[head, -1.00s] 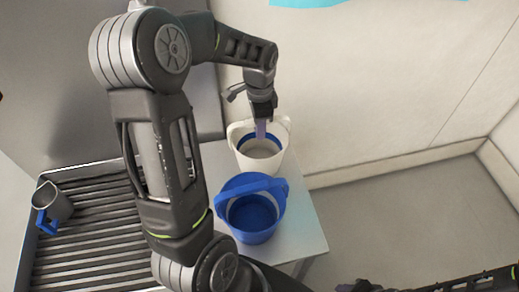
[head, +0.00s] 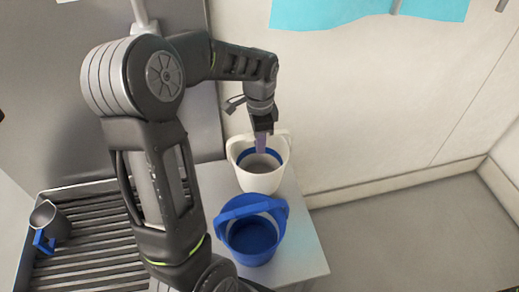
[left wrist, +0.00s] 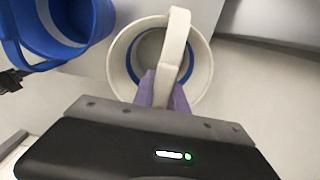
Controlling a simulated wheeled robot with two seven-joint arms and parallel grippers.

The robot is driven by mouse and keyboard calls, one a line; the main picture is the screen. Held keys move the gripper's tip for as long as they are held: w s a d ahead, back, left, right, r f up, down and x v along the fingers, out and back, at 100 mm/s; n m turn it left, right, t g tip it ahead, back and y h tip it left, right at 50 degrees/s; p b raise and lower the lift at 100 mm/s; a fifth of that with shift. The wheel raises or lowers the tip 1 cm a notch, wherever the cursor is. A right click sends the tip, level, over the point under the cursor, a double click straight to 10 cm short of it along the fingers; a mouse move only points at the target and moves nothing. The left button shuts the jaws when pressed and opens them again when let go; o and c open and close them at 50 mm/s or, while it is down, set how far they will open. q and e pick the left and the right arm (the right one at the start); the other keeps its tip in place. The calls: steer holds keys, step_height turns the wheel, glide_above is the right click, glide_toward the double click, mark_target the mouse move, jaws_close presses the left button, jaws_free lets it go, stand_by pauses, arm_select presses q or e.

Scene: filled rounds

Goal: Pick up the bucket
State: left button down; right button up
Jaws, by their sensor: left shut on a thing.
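A white bucket (head: 262,180) with a blue inner band stands at the back of a small light table (head: 306,252). A blue bucket (head: 252,244) with its handle raised stands in front of it. My left gripper (head: 262,142) reaches down over the white bucket. In the left wrist view its purple fingers (left wrist: 163,92) are shut on the white handle (left wrist: 175,45), above the bucket's opening. The white bucket's rim (left wrist: 205,75) and part of the blue bucket (left wrist: 92,28) also show there. I cannot tell whether the white bucket's base touches the table. My right gripper is out of view.
A slatted rack (head: 95,255) holds a grey jug with a blue handle (head: 48,222) at the left. A pale wall (head: 370,110) rises close behind the buckets, with a cyan sheet (head: 345,10) at the top. The floor (head: 410,235) at the right is clear.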

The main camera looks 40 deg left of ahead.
arm_select(q)
step_height(320, 180, up, 7)
steer(key=shift+r, duration=0.25)
stand_by(0.6)
